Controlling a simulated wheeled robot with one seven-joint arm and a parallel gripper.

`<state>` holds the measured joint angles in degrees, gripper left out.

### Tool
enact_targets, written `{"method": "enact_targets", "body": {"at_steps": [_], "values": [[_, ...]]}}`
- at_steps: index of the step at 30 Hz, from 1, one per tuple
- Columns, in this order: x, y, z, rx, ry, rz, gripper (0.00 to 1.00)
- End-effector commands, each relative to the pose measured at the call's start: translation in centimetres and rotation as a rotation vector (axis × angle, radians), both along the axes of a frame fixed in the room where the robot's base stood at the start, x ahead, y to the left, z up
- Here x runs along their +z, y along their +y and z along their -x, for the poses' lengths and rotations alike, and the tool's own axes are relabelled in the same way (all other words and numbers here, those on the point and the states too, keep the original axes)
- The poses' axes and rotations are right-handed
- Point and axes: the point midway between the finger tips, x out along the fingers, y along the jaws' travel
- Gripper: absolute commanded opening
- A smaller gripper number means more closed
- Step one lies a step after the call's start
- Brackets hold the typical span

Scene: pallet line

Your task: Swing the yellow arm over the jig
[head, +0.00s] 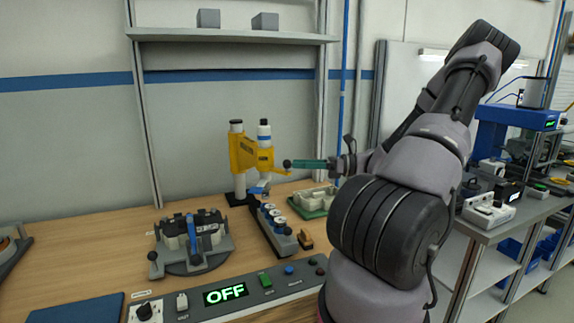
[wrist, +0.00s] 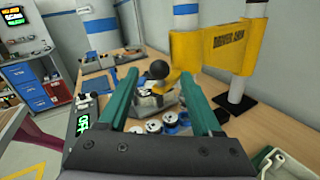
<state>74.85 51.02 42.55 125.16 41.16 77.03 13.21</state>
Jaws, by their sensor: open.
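The yellow arm (head: 243,153) is jointed on an upright post with a black foot at the back of the bench. It also shows in the wrist view (wrist: 222,50), at the upper right. A dark ball knob (head: 287,163) sticks out on its right side in the head view. My gripper (head: 297,163) is open, its green fingers at the knob. In the wrist view the knob (wrist: 158,70) sits between the two fingertips, with gaps on both sides. The jig (head: 190,250), grey with a blue handle, stands on the bench front left, apart from the yellow arm.
A rack of round white-topped parts (head: 277,230) stands right of the jig. A green tray of pale parts (head: 316,200) is behind it. A control panel reading OFF (head: 226,294) runs along the front edge. The bench behind the jig is bare.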

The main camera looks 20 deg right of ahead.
Motion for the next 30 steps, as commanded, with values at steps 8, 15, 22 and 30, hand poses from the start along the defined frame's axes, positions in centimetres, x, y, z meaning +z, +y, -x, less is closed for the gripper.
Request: {"method": "enact_targets", "body": {"at_steps": [8,15,22,30], "values": [[0.0,3.5,-1.7,0.002,-0.001,0.0,0.66],[0.0,4.2,-2.1,0.0,0.0,0.001,0.66],[0.0,4.2,-2.0,0.0,0.0,0.001,0.35],[0.0,4.1,-2.1,0.0,0.0,0.001,0.0]]}}
